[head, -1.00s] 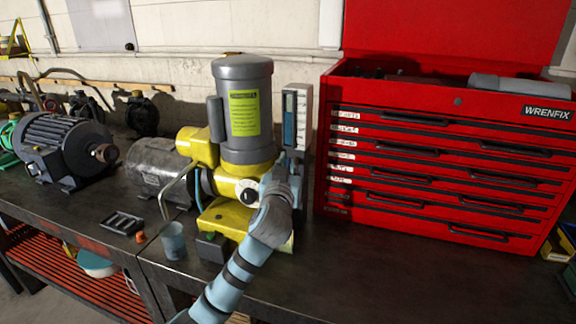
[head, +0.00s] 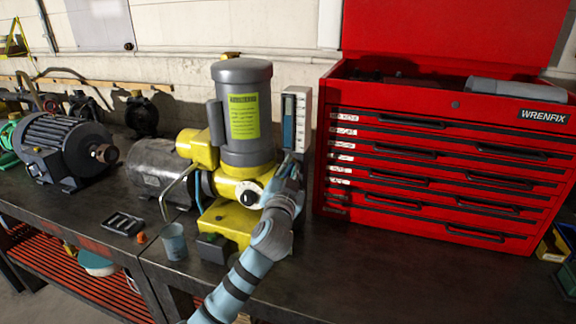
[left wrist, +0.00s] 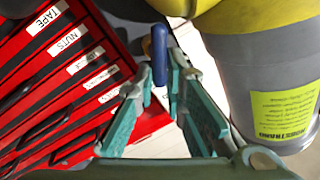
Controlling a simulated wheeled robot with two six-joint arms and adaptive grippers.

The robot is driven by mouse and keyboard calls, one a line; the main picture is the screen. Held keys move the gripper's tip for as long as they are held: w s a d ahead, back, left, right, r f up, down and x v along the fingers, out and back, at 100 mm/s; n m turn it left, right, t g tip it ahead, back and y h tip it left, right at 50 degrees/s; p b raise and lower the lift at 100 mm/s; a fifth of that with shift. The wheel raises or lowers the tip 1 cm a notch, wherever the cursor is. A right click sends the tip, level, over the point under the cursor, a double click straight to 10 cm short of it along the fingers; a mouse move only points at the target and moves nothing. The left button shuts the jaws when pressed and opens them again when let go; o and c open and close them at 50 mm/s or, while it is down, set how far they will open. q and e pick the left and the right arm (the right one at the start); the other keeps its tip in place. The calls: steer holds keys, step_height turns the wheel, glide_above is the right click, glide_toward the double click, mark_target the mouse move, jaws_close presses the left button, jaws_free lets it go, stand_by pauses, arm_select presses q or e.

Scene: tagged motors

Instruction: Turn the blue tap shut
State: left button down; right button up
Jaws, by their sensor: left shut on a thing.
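The blue tap (left wrist: 159,46) shows in the left wrist view as a rounded blue handle, upright in that picture. My left gripper (left wrist: 161,76) is shut on it, with one fingertip on each side of its lower part. In the head view my left gripper (head: 287,174) is at the right side of the yellow pump (head: 228,216), just below the gauge. It hides the tap there. The pump carries a grey motor (head: 262,85) with a yellow-green label. My right gripper is not in view.
A white gauge (head: 302,92) stands right behind the gripper, and the red tool chest (head: 440,165) is close on the right. The bench's right front is clear.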

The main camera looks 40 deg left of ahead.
arm_select(q)
steer(key=m+h+p, duration=0.1)
steer(key=m, duration=0.3)
steer(key=f+m+t, duration=0.1)
steer(key=m, duration=0.4)
steer(key=f+m+t+h+p, duration=0.1)
steer(key=m, duration=0.4)
steer(key=shift+d+f+h+p, duration=0.15)
steer(key=shift+d+h+p, duration=0.15)
steer(key=shift+m, duration=0.3)
steer(key=c, duration=1.7)
jaws_free()
steer(key=shift+o, duration=0.5)
steer(key=shift+w, duration=0.1)
steer(key=v, duration=1.2)
